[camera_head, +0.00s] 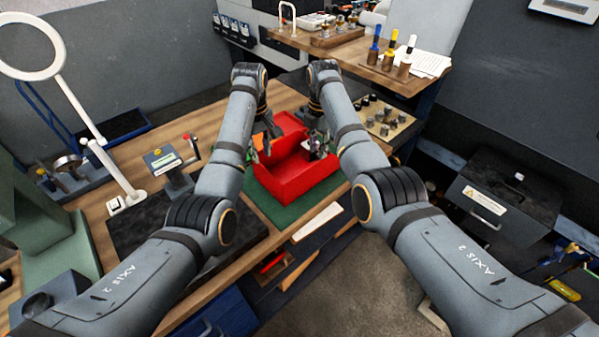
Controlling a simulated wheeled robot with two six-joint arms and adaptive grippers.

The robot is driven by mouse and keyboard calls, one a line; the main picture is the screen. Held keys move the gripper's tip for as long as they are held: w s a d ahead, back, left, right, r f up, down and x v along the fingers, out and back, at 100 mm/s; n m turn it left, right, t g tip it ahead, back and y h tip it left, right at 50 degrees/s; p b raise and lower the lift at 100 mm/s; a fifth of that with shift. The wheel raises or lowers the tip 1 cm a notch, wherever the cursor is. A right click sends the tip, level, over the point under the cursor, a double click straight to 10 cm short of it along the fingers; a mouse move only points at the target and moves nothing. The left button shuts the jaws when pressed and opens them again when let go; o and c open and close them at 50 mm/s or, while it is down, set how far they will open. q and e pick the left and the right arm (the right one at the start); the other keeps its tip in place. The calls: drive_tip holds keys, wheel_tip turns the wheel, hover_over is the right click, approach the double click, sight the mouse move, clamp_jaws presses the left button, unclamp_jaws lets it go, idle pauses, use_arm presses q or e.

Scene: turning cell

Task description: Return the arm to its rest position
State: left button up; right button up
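Both of my arms reach forward over the wooden workbench (105,232). My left gripper (266,143) hangs at the left side of a red open box (300,180), partly hidden behind my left arm. My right gripper (318,143) is over the right part of the same box, close to my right forearm. Both grippers are small and partly covered by my wrists. I cannot tell whether their fingers are open or shut, or whether they touch the box. The box stands on a green mat (270,208).
A tray of small metal parts (388,122) lies right of my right arm. A ring lamp (62,75) and a small gauge device (165,160) stand at left. A second table (345,52) with tools is behind. A black case (505,190) is at right. Grey floor is open in front.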

wheel_tip(320, 180, up, 2)
drive_tip(key=shift+r, duration=0.15)
idle(0.4)
